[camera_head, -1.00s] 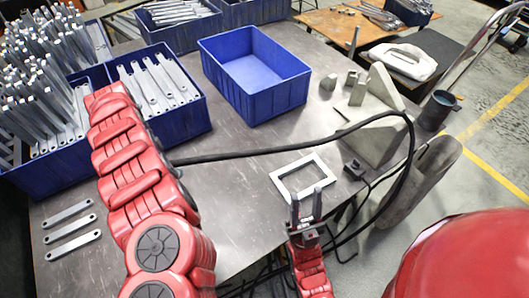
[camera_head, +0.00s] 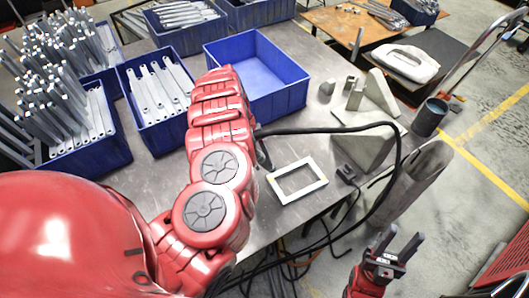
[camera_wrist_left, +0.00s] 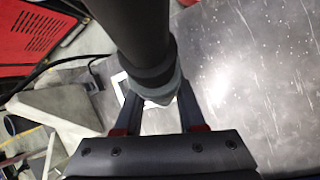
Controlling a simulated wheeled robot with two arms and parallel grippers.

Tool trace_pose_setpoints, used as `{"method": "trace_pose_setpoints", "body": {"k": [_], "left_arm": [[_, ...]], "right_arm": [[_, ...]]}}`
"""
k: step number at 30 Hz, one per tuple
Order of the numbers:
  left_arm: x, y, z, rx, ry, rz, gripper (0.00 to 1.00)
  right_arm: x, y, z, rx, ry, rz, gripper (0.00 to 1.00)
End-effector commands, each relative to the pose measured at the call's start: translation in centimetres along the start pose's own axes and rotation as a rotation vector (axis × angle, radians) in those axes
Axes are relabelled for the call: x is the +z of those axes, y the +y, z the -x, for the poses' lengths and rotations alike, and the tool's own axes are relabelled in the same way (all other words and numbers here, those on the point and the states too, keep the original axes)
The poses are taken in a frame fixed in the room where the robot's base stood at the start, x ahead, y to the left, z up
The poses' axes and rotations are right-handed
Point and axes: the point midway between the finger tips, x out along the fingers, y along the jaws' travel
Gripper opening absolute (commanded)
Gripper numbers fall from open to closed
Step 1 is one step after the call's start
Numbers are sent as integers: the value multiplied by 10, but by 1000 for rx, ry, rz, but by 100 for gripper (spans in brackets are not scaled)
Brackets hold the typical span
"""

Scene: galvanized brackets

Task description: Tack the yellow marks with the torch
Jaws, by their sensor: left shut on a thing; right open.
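A pale rectangular frame (camera_head: 275,185) lies flat near the table's front edge. Any yellow marks on it are too small to tell. In the left wrist view my left gripper (camera_wrist_left: 160,106) is shut on the torch (camera_wrist_left: 143,35), a dark cylinder with a grey collar. Part of the frame (camera_wrist_left: 121,84) shows behind the torch there; the torch's tip and its gap to the frame cannot be made out. In the head view my left arm hides most of the left gripper, left of the frame. My right gripper (camera_head: 396,246) is open and empty, beyond the table's front edge.
A black cable (camera_head: 330,128) loops from the torch across the table to the right. An empty blue crate (camera_head: 283,103) stands behind the frame. Blue crates of metal bars (camera_head: 157,138) stand at left. Grey metal blocks (camera_head: 368,148) stand right of the frame.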

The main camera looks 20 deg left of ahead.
Motion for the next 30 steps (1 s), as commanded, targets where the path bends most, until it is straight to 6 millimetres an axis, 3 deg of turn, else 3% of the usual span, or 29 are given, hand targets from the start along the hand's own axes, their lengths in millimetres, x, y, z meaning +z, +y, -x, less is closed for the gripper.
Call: {"method": "trace_pose_setpoints", "body": {"k": [16, 30], "left_arm": [[-21, -17, -50, 0, -1, 2, 0], [-22, -18, -54, 1, -1, 1, 0]], "right_arm": [[7, -2, 41, 0, 0, 0, 45], [7, -2, 43, 0, 0, 0, 45]]}}
